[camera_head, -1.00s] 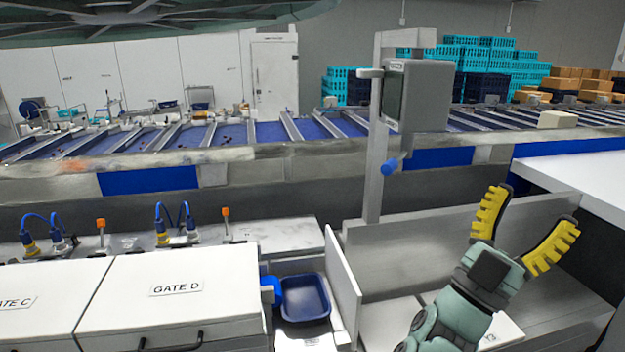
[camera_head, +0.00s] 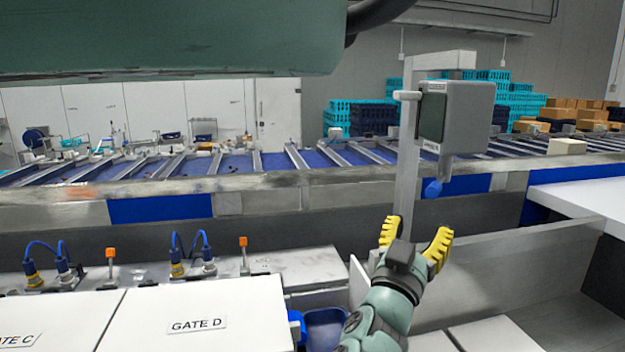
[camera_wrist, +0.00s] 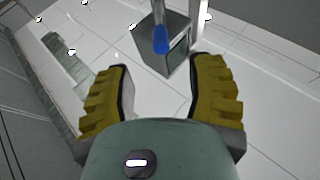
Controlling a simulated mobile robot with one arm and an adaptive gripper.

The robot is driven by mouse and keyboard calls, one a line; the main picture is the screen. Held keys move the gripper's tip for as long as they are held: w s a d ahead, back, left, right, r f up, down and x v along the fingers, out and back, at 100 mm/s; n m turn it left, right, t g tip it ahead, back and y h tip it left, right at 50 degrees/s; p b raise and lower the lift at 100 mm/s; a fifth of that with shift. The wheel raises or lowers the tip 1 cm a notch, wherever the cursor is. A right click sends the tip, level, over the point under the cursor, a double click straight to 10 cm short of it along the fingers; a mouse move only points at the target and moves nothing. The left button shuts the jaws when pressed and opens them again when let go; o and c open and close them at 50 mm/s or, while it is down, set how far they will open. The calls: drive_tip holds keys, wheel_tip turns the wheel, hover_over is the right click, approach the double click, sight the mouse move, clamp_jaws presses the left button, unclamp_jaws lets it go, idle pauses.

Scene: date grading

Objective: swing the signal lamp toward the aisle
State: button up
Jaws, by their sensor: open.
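The only lamp-like thing I see is a grey box-shaped unit (camera_head: 465,115) with a dark face on its left side, mounted on a grey post (camera_head: 405,185) right of centre. I cannot tell for sure that it is the signal lamp. A blue handle (camera_head: 432,188) hangs below it. My gripper (camera_head: 414,236) is open and empty, below the handle in the picture, with its yellow fingers pointing up. In the wrist view the blue handle (camera_wrist: 160,40) and the grey unit (camera_wrist: 179,47) appear beyond the open fingertips (camera_wrist: 160,75), with no contact visible.
A white cover marked GATE D (camera_head: 215,300) is at the lower left, with a blue tray (camera_head: 325,325) partly hidden by my arm. Blue cables and orange-topped switches (camera_head: 243,243) stand behind it. A long conveyor (camera_head: 275,182) crosses behind. A white table (camera_head: 580,195) is at the right.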

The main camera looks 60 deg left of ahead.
sight(432, 197)
drive_tip(key=p+x, duration=0.4)
drive_tip(key=x, duration=0.4)
drive_tip(key=shift+w+r+p, duration=0.25)
drive_tip(key=shift+r+p, duration=0.05)
drive_tip(key=shift+p, duration=0.1)
drive_tip(key=shift+p+x, duration=0.65)
drive_tip(key=shift+x, duration=0.45)
drive_tip(key=shift+a+f, duration=0.15)
clamp_jaws()
